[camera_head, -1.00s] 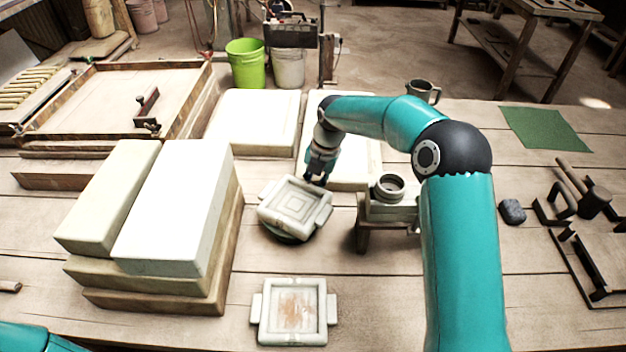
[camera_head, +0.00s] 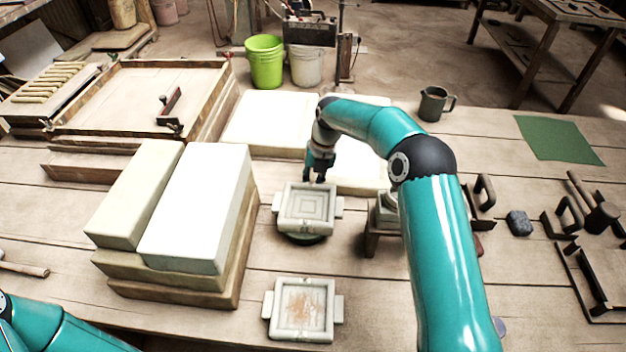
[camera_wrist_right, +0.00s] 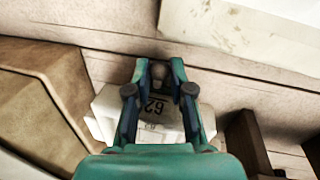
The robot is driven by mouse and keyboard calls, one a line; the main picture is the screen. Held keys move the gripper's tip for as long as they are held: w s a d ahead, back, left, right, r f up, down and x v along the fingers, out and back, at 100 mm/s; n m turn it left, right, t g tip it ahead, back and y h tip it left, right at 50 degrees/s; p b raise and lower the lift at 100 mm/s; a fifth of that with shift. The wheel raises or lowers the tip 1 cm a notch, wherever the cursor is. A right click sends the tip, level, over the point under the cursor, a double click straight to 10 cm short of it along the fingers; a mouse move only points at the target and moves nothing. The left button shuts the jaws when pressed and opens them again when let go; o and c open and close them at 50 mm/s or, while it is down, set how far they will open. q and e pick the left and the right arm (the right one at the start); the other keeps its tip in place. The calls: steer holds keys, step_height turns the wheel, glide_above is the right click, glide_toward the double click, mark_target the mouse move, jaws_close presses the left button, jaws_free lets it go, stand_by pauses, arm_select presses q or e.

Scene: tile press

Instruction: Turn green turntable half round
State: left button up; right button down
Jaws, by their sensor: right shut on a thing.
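The green turntable (camera_head: 303,240) shows as a dark green rim under a pale square mould (camera_head: 306,208) with side lugs and nested square ridges, near the table's middle. The mould sits nearly square to the table. My right gripper (camera_head: 319,178) points down at the mould's far edge. In the right wrist view its fingers (camera_wrist_right: 159,78) are closed around a small round-topped peg (camera_wrist_right: 158,72), just beyond a pale block face marked 62 (camera_wrist_right: 157,108). Most of the turntable is hidden by the mould. My left arm shows only at the lower left; its gripper is out of view.
A second mould half (camera_head: 301,309) with reddish marks lies in front. Stacked pale blocks (camera_head: 195,213) stand close at the left. A small wooden stand (camera_head: 371,243) is close at the right, partly behind my arm. White slabs (camera_head: 268,124) lie behind.

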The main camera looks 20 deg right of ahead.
steer(key=shift+w+a+r+n, duration=0.15)
steer(key=shift+w+r+n, duration=0.1)
steer(key=shift+w+n, duration=0.2)
stand_by(0.4)
steer(key=c, duration=1.1)
jaws_free()
steer(key=shift+f, duration=0.1)
steer(key=shift+o, duration=0.4)
steer(key=shift+a+f, duration=0.1)
steer(key=shift+a, duration=0.1)
step_height(320, 180, up, 12)
steer(key=d, duration=0.2)
steer(key=shift+s+d, duration=0.15)
steer(key=shift+s, duration=0.15)
steer(key=shift+p, duration=0.35)
